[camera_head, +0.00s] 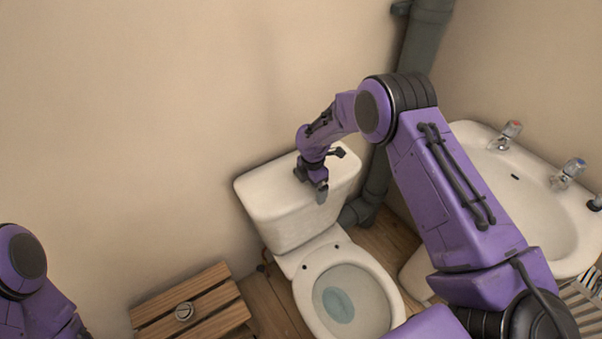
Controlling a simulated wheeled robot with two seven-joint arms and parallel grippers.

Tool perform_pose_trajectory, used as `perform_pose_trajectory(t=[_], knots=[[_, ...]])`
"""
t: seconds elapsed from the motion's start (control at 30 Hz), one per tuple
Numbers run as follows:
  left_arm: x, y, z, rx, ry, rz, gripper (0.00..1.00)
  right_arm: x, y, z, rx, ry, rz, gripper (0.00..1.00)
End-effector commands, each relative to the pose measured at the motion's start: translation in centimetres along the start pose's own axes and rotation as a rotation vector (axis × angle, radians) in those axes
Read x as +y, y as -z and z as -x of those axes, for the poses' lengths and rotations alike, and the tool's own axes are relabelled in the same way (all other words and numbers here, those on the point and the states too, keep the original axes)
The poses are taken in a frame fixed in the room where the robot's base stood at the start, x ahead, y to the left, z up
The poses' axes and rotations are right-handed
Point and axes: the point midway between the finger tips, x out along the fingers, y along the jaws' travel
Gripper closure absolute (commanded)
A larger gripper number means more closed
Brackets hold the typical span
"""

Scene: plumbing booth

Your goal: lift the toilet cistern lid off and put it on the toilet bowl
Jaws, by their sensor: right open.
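The white cistern lid (267,193) sits on top of the toilet cistern (290,232) against the wall. The toilet bowl (391,293) stands in front of it, with its opening uncovered and water inside. My right gripper (320,190) is open over the right part of the lid, its fingers pointing down near the front edge. I cannot tell whether they touch the lid. The wrist hides part of the lid's surface. My left arm shows only at the lower left corner; its gripper is outside the view.
A slatted wooden stool (207,299) stands left of the toilet, with a small round metallic part (184,312) on it. A sink (530,196) with taps is at the right, behind my right arm. A dark pipe (424,45) runs down the corner behind the cistern.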

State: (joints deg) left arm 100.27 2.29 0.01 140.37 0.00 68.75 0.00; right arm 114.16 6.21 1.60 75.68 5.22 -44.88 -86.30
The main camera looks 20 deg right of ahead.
Motion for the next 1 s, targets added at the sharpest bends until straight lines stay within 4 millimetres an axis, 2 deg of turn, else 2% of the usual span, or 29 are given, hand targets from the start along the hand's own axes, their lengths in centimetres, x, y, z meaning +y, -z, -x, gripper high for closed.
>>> perform_pose_trajectory(t=[0.17,0.2,0.37,0.4,0.5,0.8,1.0], knots=[[0.0,0.0,0.0,0.0,0.0,0.0,0.04,0.0,0.0,-0.1,0.0,-0.002,0.0,0.0],[0.0,0.0,0.0,0.0,0.0,0.0,0.04,0.0,0.0,-0.1,0.0,-0.001,0.0,0.03],[0.0,0.0,0.0,0.0,0.0,0.0,0.04,0.0,0.0,-0.1,0.0,-0.001,-0.001,0.55],[0.0,0.0,0.0,0.0,0.0,0.0,0.04,0.0,0.0,-0.1,0.0,-0.001,-0.001,0.68],[0.0,0.0,0.0,0.0,0.0,0.0,0.04,0.3,0.0,0.2,0.0,-0.009,-0.002,0.95],[0.0,-0.1,-0.1,0.0,0.0,0.0,0.04,0.3,0.0,0.4,0.0,-0.008,-0.002,0.95],[0.1,-0.3,-0.8,0.0,0.0,0.0,0.04,0.3,-0.1,2.0,0.0,-0.012,-0.002,0.95]])
